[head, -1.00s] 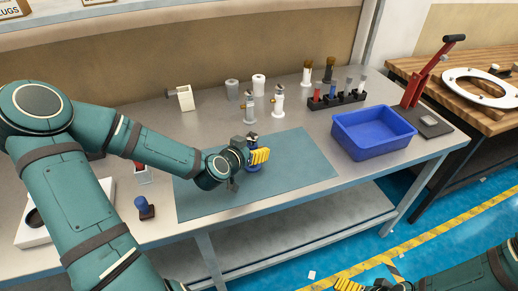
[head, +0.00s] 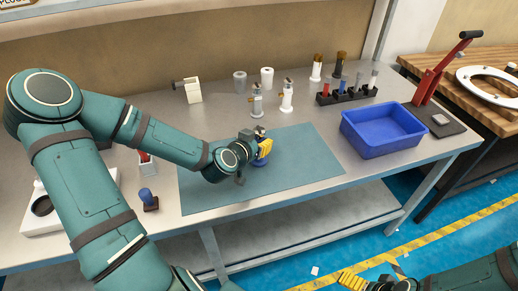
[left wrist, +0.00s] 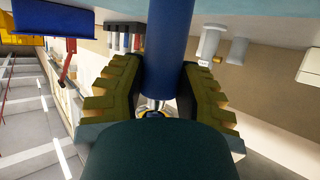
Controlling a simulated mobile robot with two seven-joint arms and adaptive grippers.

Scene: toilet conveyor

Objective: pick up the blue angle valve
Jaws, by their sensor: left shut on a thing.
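The blue angle valve stands at the middle of the blue-grey mat (head: 215,195) in the head view, mostly hidden by my left gripper. Its blue lower part (head: 260,163) shows below the fingers and a metal top shows above them. My left gripper (head: 264,149) is shut on it, with yellow fingers around the body. In the left wrist view, the thick blue body (left wrist: 167,45) lies between the two ridged fingers, with a metal piece below it. I cannot tell whether its base touches the mat. My right gripper (head: 352,280) is at the bottom edge, away from the table; its jaw opening is unclear.
A blue bin (head: 383,132) stands right of the mat. A black rack (head: 345,95) with small parts and several white and metal valves stand behind. A small blue-topped part (head: 147,197) sits left of the mat. The mat's right half is clear.

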